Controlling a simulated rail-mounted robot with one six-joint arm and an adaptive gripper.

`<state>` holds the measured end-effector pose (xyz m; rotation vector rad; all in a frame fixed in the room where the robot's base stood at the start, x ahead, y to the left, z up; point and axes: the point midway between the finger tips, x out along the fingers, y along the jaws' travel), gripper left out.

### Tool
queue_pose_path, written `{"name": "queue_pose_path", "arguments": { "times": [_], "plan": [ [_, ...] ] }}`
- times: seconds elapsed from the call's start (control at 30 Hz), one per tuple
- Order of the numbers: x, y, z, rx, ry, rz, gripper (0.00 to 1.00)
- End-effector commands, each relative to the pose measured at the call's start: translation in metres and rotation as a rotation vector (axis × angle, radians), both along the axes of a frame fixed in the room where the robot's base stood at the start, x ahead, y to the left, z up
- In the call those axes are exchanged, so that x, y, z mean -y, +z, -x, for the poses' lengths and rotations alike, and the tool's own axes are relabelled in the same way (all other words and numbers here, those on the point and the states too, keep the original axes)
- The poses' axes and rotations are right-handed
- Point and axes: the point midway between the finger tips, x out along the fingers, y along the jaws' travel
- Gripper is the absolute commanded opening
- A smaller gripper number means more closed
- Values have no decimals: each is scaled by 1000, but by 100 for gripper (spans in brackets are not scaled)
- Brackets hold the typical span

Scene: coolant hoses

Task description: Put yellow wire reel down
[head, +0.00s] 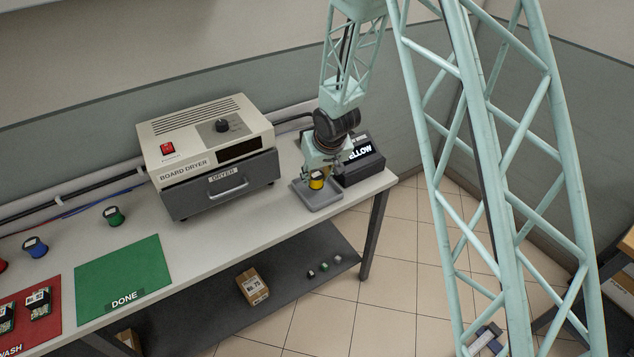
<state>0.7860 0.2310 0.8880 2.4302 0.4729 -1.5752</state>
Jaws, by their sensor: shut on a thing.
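The yellow wire reel (317,181) is upright at the right end of the white bench. It is over a small grey plate (324,200), and I cannot tell whether its base touches the plate. My gripper (317,174) points down from above and is shut on the yellow reel. The fingers are small here and the arm hides part of them. A black box (362,172) with a display reading "YELLOW", its first letter covered, stands just right of and behind the reel.
The board dryer (215,185) stands left of my gripper. A green reel (113,216), a blue reel (36,247) and a partly cut-off red reel stand farther left. The green DONE mat (124,279) is empty. The red mat (45,332) holds boards. The lower shelf has a carton (252,287).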

Motion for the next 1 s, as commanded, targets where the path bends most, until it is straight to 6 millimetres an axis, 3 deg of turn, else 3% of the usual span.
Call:
{"name": "queue_pose_path", "arguments": {
  "times": [0.23,0.7,1.0],
  "plan": [
    [3,1,-9,1,0,0,18],
    [3,-33,-8,0,0,0,18],
    [3,-35,-8,1,0,0,18]
  ]
}}
